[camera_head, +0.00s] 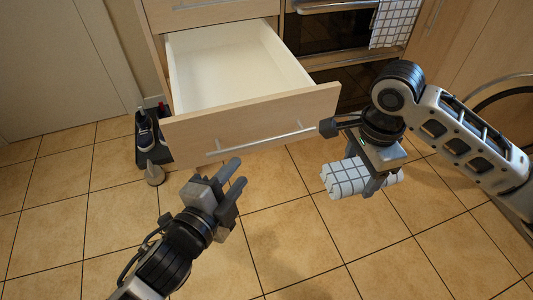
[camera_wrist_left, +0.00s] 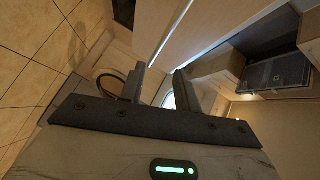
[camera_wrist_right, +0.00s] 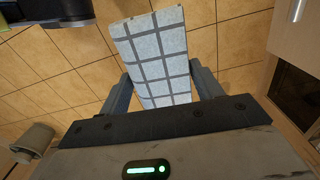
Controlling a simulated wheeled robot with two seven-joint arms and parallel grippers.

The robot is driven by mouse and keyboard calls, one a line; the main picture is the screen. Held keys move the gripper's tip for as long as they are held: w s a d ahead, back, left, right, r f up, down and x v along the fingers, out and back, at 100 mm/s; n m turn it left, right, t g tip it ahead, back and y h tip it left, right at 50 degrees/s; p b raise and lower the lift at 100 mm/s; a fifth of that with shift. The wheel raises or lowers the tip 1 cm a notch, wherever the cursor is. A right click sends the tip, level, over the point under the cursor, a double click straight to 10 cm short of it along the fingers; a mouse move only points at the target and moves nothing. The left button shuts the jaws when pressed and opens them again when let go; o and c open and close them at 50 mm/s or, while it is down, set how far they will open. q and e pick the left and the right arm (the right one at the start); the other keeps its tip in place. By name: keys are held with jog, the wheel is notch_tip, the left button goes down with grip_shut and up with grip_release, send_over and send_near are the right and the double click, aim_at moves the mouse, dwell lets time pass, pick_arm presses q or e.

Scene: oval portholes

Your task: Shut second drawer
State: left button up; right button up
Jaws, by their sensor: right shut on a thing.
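The pulled-out drawer (camera_head: 230,75) has a pale wood front (camera_head: 190,130) and a white, empty-looking inside. A metal bar handle (camera_head: 260,141) runs along its front. A closed drawer front (camera_head: 215,10) shows above it. My left gripper (camera_head: 238,175) is just in front of the drawer, below its handle, apart from it. Its fingers stand apart with nothing between them, as the left wrist view (camera_wrist_left: 158,88) shows. My right gripper (camera_head: 368,178) is right of the drawer, shut on a white checked cloth (camera_head: 345,177). The cloth also fills the middle of the right wrist view (camera_wrist_right: 158,60).
An oven (camera_head: 330,30) with a checked towel (camera_head: 394,22) hanging on it stands right of the drawer. A dark caddy with bottles (camera_head: 148,135) stands on the floor at the drawer's left. Tiled floor (camera_head: 300,235) in front is clear.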

aim_at(266, 139)
jog(key=shift+s+f+m, duration=0.2)
jog(key=shift+f+m, duration=0.7)
jog(key=shift+f, duration=0.15)
pick_arm(q)
jog(key=w+d+b, duration=0.1)
jog(key=w+d, duration=0.1)
jog(key=w, duration=0.1)
jog(key=w+d+f+m+b, duration=0.1)
jog(key=w+d, duration=0.1)
jog(key=w, duration=0.2)
jog(key=w+d+f+m, duration=0.1)
jog(key=w+d, duration=0.1)
jog(key=w, duration=0.2)
jog(key=shift+w+d+h+b, duration=0.1)
jog(key=shift+d+h+b, duration=0.05)
jog(key=shift+h+b, duration=0.2)
pick_arm(e)
notch_tip(266, 139, down, 2)
jog(key=shift+f, duration=0.15)
pick_arm(q)
grip_shut()
